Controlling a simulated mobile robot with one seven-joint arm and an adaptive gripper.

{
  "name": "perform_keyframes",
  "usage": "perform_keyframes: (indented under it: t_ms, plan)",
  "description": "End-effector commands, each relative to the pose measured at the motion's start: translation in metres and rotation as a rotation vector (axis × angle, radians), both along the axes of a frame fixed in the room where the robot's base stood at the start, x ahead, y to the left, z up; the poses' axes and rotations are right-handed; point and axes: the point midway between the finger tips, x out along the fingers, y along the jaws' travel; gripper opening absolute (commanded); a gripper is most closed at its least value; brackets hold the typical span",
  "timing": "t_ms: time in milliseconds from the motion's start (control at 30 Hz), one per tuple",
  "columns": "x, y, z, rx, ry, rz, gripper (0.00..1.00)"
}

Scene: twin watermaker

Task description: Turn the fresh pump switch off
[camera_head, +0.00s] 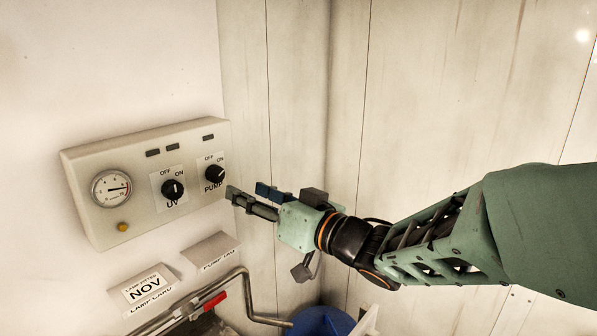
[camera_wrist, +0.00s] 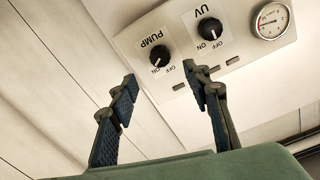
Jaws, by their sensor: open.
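The pump switch is a round black knob (camera_head: 214,173) at the right end of the control panel, labelled PUMP with OFF and ON marks. In the wrist view the pump knob (camera_wrist: 160,56) appears between and beyond my fingertips, and its white mark seems to point toward ON. My gripper (camera_head: 247,191) is open and empty, just right of the panel in the head view. Its two fingers (camera_wrist: 162,78) are spread apart in the wrist view, with no visible contact with the knob.
Cards, metal pipes (camera_head: 240,290) with a red handle (camera_head: 214,302) and a blue container (camera_head: 320,321) lie below. A plank wall stands right of the panel.

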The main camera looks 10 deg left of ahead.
Motion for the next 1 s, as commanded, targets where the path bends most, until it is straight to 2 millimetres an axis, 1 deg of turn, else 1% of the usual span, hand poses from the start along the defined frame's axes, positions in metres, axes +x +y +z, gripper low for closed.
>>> perform_keyframes:
  t_ms: [100, 300, 500, 700, 967, 1000]
  plan:
    - [0.008, 0.017, -0.003, 0.002, 0.001, 0.004, 0.44]
    - [0.028, 0.051, -0.003, 0.004, 0.003, 0.000, 0.44]
    - [0.043, 0.076, -0.002, 0.004, 0.004, -0.001, 0.44]
    - [0.050, 0.087, 0.000, 0.003, 0.004, -0.003, 0.44]
    - [0.050, 0.087, 0.000, 0.003, 0.004, -0.003, 0.44]
    - [0.050, 0.087, 0.000, 0.003, 0.004, -0.003, 0.41]
